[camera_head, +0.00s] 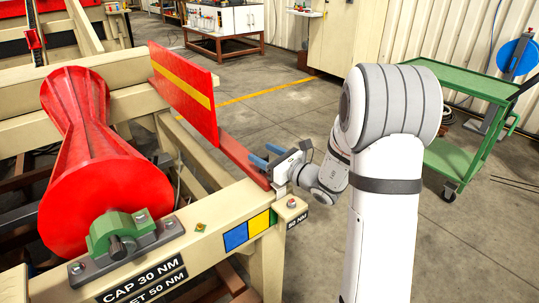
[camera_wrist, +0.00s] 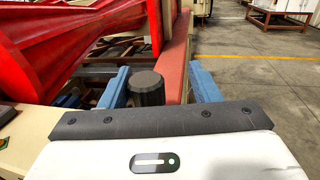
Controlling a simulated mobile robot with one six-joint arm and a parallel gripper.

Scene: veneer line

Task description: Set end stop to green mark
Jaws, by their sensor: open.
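A red plate with a yellow stripe (camera_head: 183,85) stands upright on the frame, with a low red bar (camera_head: 243,160) running from it toward my gripper. The red bar also shows in the wrist view (camera_wrist: 176,60). I cannot tell for certain which part is the end stop. A dark ribbed knob (camera_wrist: 147,88) stands beside the bar. My gripper (camera_head: 259,154) is open and empty, with its blue fingers on either side of the knob and bar in the wrist view (camera_wrist: 160,72). A narrow green mark (camera_head: 273,216) sits beside a yellow square (camera_head: 259,223) and a blue square (camera_head: 235,237).
A large red roller (camera_head: 95,200) in a green bearing block (camera_head: 120,232) fills the left of the cream frame (camera_head: 190,250). A green trolley (camera_head: 470,155) stands at the right. Open concrete floor lies behind my arm.

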